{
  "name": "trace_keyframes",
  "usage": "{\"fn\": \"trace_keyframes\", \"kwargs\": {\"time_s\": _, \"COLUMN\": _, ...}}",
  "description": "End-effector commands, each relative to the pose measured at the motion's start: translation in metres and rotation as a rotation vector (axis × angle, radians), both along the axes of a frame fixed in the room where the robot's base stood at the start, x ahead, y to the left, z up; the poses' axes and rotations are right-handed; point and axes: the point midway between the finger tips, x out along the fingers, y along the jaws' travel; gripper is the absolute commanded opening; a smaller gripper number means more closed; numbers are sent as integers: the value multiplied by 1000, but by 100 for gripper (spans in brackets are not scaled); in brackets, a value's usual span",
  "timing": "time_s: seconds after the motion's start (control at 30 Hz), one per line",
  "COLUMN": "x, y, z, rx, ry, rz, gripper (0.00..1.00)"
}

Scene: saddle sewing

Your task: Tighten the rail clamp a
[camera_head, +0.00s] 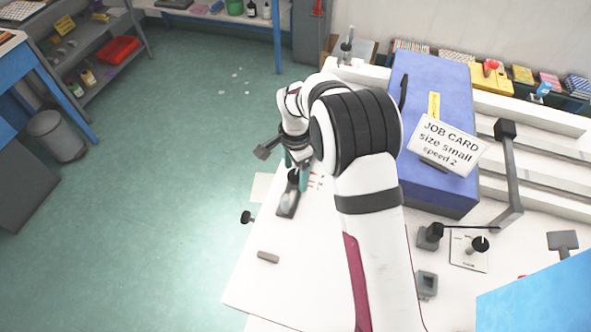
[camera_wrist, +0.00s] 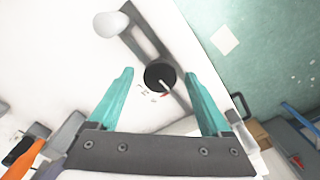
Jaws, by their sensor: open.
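A dark slotted bar (camera_head: 287,204) with a black round knob lies on the white table below my gripper. It appears to be rail clamp a, though no label is readable. In the wrist view the black knob (camera_wrist: 155,72) has a white pointer line, with small red marks beside it. My gripper (camera_head: 298,184) is open, with teal fingers. In the wrist view, the fingertips of my gripper (camera_wrist: 158,75) appear either side of the knob, with gaps on both sides. The height above the knob is hard to judge. My arm hides part of the table.
A blue box (camera_head: 430,190) with a job card (camera_head: 440,142) stands right of my arm. A small grey-brown block (camera_head: 268,257) lies in front. A rounded white object (camera_wrist: 110,24) is by the bar.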

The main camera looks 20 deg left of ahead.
Motion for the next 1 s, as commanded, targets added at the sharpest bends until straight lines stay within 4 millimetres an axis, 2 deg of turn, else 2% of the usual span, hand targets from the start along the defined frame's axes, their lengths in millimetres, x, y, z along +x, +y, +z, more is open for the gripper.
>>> {"fn": "trace_keyframes", "kwargs": {"time_s": 0.13, "x": 0, "y": 0, "z": 2, "rx": 1, "ry": -1, "rz": 0, "gripper": 82}}
{"fn": "trace_keyframes", "kwargs": {"time_s": 0.23, "x": 1, "y": 1, "z": 16, "rx": 2, "ry": -3, "rz": 1, "gripper": 82}}
{"fn": "trace_keyframes", "kwargs": {"time_s": 0.37, "x": 1, "y": 1, "z": 54, "rx": 4, "ry": -6, "rz": 0, "gripper": 82}}
{"fn": "trace_keyframes", "kwargs": {"time_s": 0.5, "x": 1, "y": 1, "z": 101, "rx": 3, "ry": -6, "rz": 0, "gripper": 82}}
{"fn": "trace_keyframes", "kwargs": {"time_s": 0.6, "x": 1, "y": 0, "z": 127, "rx": 2, "ry": -5, "rz": 0, "gripper": 82}}
{"fn": "trace_keyframes", "kwargs": {"time_s": 0.7, "x": 1, "y": 0, "z": 145, "rx": 2, "ry": -3, "rz": 0, "gripper": 82}}
{"fn": "trace_keyframes", "kwargs": {"time_s": 0.83, "x": 0, "y": 0, "z": 157, "rx": 1, "ry": -1, "rz": 1, "gripper": 82}}
{"fn": "trace_keyframes", "kwargs": {"time_s": 1.0, "x": 0, "y": 0, "z": 158, "rx": 0, "ry": 0, "rz": 0, "gripper": 82}}
